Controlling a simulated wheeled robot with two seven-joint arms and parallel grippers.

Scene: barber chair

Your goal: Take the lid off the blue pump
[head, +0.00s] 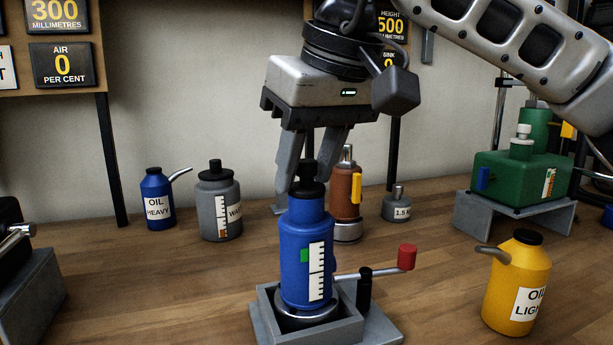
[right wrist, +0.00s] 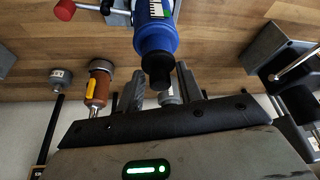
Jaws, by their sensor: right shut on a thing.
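The blue pump (head: 308,235) stands upright in a grey tray-like holder (head: 262,318) near the middle of the bench. It has a white scale and a green mark on its side. Its black lid (head: 308,187), with a knob on top, sits on the neck with no visible gap. My right gripper (head: 308,178) points down from above, its two fingers on either side of the lid and shut on it. In the right wrist view the lid (right wrist: 157,76) shows between the fingers, with the pump's blue body (right wrist: 155,38) beyond. My left gripper is not in view.
A crank with a red knob (head: 407,257) sticks out right of the holder. A yellow oil can (head: 516,285) stands at front right. Behind are a brown pump (head: 345,190), grey bottle (head: 218,205), blue oil can (head: 157,200) and green pump (head: 520,175).

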